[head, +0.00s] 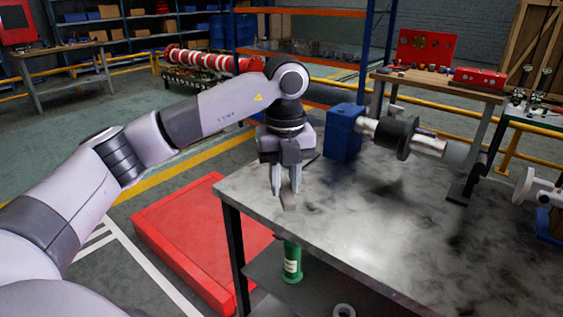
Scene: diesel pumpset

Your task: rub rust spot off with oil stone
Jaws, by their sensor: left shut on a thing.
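My left gripper (285,187) points down over the near-left corner of the grey steel table. It is shut on a small grey-brown block, likely the oil stone (289,203), which shows below the fingertips. I cannot tell whether the block touches the tabletop. A metal shaft (431,146) with a dark round disc (398,138) lies across the far side of the table, to the right of the gripper and apart from it. A blue block (343,132) stands at its left end. No rust spot can be made out clearly. My right gripper is out of view.
The middle of the steel tabletop (350,220) is clear apart from dark smudges. A green bottle (291,262) stands on the lower shelf. A red platform (190,240) lies on the floor to the left. Behind are a wooden bench with a red toolbox (480,78) and yellow rails.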

